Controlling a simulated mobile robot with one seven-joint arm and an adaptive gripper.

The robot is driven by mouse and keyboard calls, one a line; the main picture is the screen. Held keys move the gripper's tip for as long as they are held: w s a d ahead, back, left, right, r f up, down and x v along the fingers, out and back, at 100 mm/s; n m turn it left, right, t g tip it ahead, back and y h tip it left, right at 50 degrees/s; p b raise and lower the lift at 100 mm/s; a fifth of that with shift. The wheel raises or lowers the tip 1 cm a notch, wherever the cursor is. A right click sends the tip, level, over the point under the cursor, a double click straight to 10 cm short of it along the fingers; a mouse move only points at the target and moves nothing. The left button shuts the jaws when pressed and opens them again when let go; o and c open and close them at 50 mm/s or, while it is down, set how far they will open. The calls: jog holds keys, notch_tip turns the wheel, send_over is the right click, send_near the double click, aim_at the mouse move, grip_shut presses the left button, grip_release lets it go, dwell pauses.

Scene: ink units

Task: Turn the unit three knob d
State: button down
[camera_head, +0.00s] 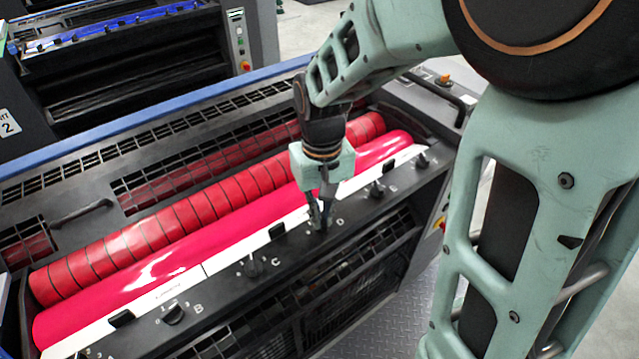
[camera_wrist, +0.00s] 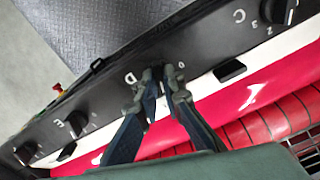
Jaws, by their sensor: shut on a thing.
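Knob D (camera_wrist: 160,84) sits on the black control strip (camera_wrist: 110,84) beside the white letter D; my fingers hide most of it. My gripper (camera_head: 320,222) points down at the strip between knob C (camera_head: 250,266) and knob E (camera_head: 376,188). In the wrist view my gripper (camera_wrist: 158,85) has its two fingertips close together, one on each side of knob D, shut on it. The knob's pointer direction is hidden. No unit three label shows in either view.
Knob B (camera_head: 172,313) is farther left on the strip. A pink roller (camera_head: 150,285) and a ringed red roller (camera_head: 160,235) run behind it. A neighbouring unit (camera_head: 130,60) has a sign (camera_head: 8,123) with a 2. Chequered floor (camera_head: 390,320) lies in front.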

aim_at(322, 220)
jog(key=n, duration=0.4)
jog(key=shift+n, duration=2)
jog(key=c, duration=2.1)
grip_release()
jog(key=shift+r, duration=0.1)
notch_tip(322, 220, up, 12)
jog(key=shift+f, duration=0.1)
